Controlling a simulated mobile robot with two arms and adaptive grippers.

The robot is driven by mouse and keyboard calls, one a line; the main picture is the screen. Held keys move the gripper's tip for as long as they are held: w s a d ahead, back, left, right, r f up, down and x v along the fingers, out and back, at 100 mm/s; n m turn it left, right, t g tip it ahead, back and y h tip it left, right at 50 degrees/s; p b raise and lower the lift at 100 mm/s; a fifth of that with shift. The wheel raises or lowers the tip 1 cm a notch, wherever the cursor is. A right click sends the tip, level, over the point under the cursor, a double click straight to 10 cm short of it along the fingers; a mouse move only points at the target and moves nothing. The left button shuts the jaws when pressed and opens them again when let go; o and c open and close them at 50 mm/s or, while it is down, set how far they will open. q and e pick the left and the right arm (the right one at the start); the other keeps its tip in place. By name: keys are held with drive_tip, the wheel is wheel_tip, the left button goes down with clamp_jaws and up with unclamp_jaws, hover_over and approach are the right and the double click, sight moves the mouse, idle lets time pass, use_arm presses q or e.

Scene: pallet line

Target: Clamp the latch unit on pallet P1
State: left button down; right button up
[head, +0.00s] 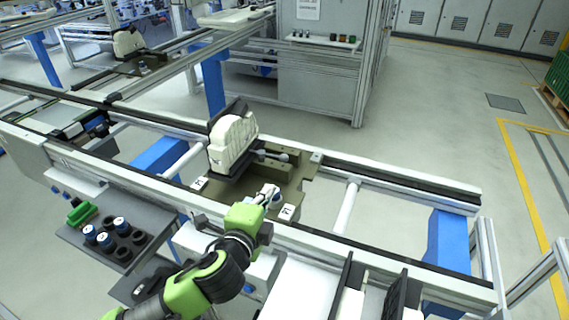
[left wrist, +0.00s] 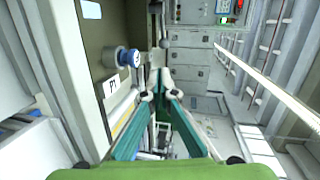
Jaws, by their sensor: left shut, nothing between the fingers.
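The latch unit (head: 233,142) is a cream, ribbed block with a rounded top. It stands upright against a black holder on the olive-brown pallet (head: 290,180), which rests on the conveyor rails. Grey rods with rounded ends (head: 272,155) lie beside the unit. My left gripper (head: 268,193) is over the pallet's near edge, shut and empty. In the left wrist view its green fingers (left wrist: 159,92) meet beside the P1 label (left wrist: 112,85) and a blue-capped knob (left wrist: 125,57). I cannot tell whether the fingertips touch anything. My right gripper is not in view.
A grey shelf at left holds blue-capped parts (head: 105,240) and a green part (head: 82,212). Black upright holders (head: 343,287) with pale parts stand on a white surface at bottom right. The near rail (head: 350,245) runs below the pallet. A grey cabinet (head: 320,80) stands behind.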

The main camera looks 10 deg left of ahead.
use_arm(q)
drive_tip(key=p, duration=0.3)
approach(284, 158)
drive_tip(key=x, duration=0.6)
drive_tip(key=shift+s+a+f, duration=0.1)
drive_tip(key=shift+f, duration=0.15)
drive_tip(key=shift+w+f, duration=0.2)
drive_tip(key=shift+w, duration=0.25)
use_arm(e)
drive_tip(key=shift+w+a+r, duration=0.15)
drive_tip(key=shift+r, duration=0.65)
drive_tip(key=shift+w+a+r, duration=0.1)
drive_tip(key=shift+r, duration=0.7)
use_arm(q)
drive_tip(key=shift+w, duration=0.5)
drive_tip(key=shift+r, duration=0.25)
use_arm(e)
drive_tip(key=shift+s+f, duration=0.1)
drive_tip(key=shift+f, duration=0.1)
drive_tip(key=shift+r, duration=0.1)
